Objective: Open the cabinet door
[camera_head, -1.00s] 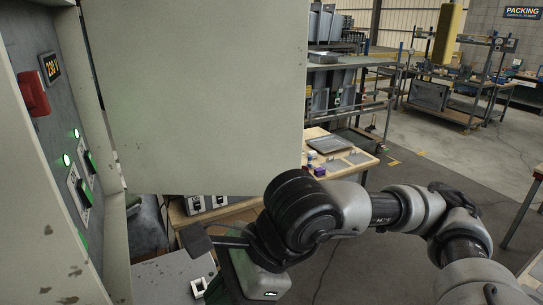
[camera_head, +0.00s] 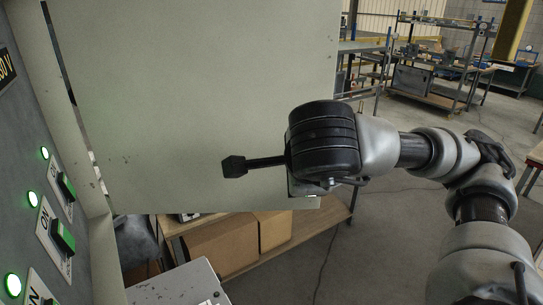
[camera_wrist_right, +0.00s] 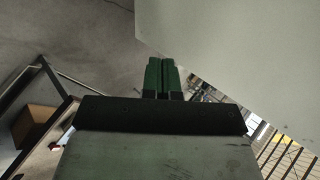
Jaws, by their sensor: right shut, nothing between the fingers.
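The cabinet door (camera_head: 200,100) is a large pale grey-green panel. It stands swung open, with the cabinet interior showing at left in the head view. My right wrist overlaps the door's lower right edge there, and the right gripper's fingers are hidden. In the right wrist view my right gripper (camera_wrist_right: 162,64) has its two green fingers together and empty. The door (camera_wrist_right: 240,55) fills the upper right of that view, its corner close to the fingertips. I cannot tell whether they touch. My left gripper is not in view.
Inside the cabinet is a grey panel (camera_head: 28,150) with green-lit ON switches. A grey box (camera_head: 175,287) stands below the door. Cardboard boxes (camera_head: 225,245) sit on a low shelf behind. Workbenches and racks (camera_head: 430,75) stand at the back. Open floor (camera_head: 385,240) lies to the right.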

